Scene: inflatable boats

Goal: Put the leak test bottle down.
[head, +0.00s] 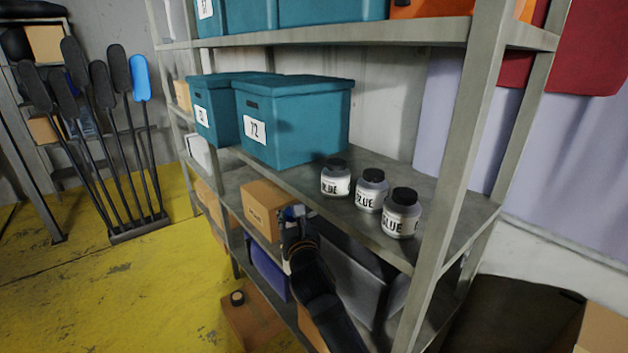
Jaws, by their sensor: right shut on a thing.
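My right gripper (294,222) is in front of the shelf unit, near the edge of the shelf below the glue jars. My left gripper is not in view.
Three glue jars (401,214) stand on the middle shelf (377,233), beside teal boxes (300,115). A grey shelf post (457,165) rises at the right. A lower cardboard box (250,322) has a small dark round thing (237,297) on it. Paddles (141,78) stand left; yellow floor is open there.

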